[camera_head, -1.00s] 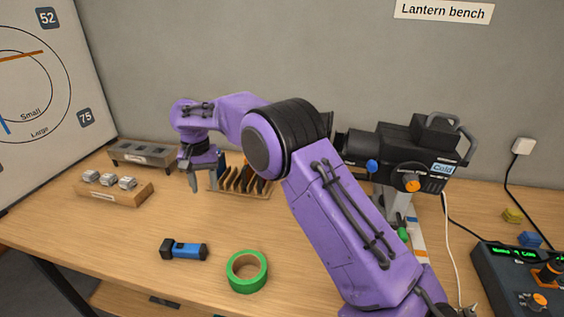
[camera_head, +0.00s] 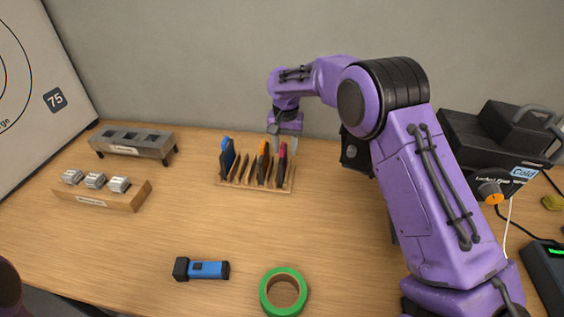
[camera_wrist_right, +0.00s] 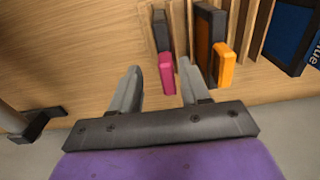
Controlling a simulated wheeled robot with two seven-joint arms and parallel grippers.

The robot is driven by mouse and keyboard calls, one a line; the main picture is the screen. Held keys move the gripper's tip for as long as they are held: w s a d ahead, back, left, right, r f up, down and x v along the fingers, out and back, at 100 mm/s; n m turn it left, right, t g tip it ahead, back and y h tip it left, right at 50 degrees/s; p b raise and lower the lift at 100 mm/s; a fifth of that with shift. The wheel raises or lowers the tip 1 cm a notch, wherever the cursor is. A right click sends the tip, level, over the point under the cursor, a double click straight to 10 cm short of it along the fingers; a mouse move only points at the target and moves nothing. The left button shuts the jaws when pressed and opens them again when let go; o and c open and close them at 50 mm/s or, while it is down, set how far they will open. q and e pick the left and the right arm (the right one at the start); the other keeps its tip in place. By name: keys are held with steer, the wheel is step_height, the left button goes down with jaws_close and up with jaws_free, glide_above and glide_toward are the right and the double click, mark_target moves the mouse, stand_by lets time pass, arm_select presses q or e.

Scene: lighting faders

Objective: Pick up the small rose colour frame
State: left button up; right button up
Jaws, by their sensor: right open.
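The small rose colour frame (camera_head: 281,163) stands upright at the right end of a wooden slotted rack (camera_head: 237,186); its pink tab shows in the right wrist view (camera_wrist_right: 166,75). My right gripper (camera_head: 284,150) hangs over that end of the rack, pointing down. In the right wrist view its two open fingers (camera_wrist_right: 160,72) lie either side of the pink tab, with nothing gripped. A frame with an orange tab (camera_head: 263,163) stands beside the rose one. A blue-tabbed frame (camera_head: 226,157) stands at the rack's left end. My left gripper is out of view.
A grey slotted holder (camera_head: 135,143) and a wooden block with silver pieces (camera_head: 95,198) stand at the left. A blue torch (camera_head: 202,270) and green tape (camera_head: 284,292) lie in front. A black lamp (camera_head: 490,145) stands at the right. The table's middle is clear.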

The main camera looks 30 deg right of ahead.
mark_target(283, 159)
steer(key=f, duration=0.1)
steer(key=f+p, duration=0.1)
steer(key=f, duration=0.1)
steer(key=shift+s+a, duration=0.1)
steer(key=shift+s, duration=0.1)
steer(key=w+f, duration=0.1)
steer(key=f, duration=0.2)
steer(key=shift+w, duration=0.35)
steer(key=shift+a, duration=0.15)
steer(key=shift+s+r, duration=0.1)
steer(key=shift+s, duration=0.05)
steer(key=shift+s+r, duration=0.15)
steer(key=shift+s, duration=0.05)
steer(key=c, duration=0.4)
steer(key=shift+s, duration=0.1)
jaws_close()
